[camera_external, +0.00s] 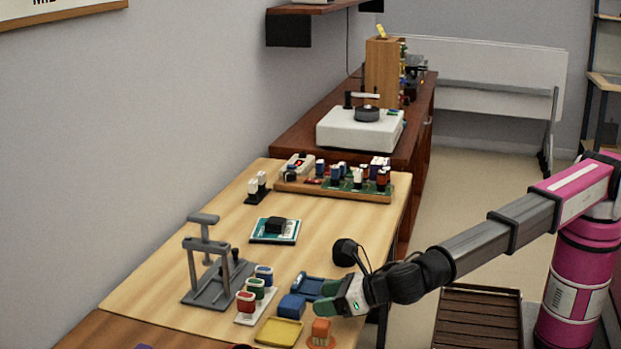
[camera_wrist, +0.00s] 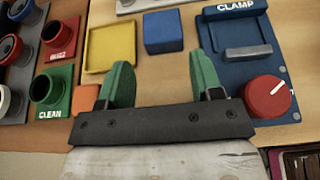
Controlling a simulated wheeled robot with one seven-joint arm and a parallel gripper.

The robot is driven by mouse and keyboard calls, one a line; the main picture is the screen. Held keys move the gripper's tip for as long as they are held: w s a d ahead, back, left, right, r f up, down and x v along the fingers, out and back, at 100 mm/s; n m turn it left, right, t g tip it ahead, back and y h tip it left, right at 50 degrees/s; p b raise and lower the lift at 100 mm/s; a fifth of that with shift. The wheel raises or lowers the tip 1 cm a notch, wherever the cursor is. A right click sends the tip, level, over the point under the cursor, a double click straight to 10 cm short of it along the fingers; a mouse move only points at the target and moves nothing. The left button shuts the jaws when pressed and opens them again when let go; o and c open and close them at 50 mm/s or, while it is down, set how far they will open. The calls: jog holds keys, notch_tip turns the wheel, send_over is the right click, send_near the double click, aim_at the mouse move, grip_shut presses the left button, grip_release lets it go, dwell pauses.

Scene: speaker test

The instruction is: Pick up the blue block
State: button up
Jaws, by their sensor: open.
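The blue block (camera_external: 291,306) sits on the wooden table, between a yellow tray and a blue clamp fixture in the external view. In the wrist view the blue block (camera_wrist: 163,32) lies ahead of the fingertips, roughly in line with the gap between them. My gripper (camera_external: 325,298) has green fingers and is to the right of the block in the external view. In the wrist view my gripper (camera_wrist: 161,75) is open, with nothing between its fingers. Its exact height above the table is hard to tell.
The yellow tray (camera_wrist: 110,46) and the blue clamp fixture (camera_wrist: 240,52) with a red knob (camera_wrist: 268,99) flank the block. An orange block (camera_external: 320,331) stands near the table's edge. Red, green and blue holders (camera_external: 255,289) and a grey stand (camera_external: 210,268) are to the left.

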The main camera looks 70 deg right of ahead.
aim_at(297, 308)
jog(key=shift+x, duration=3.1)
jog(key=shift+d, duration=0.15)
jog(key=c, duration=0.6)
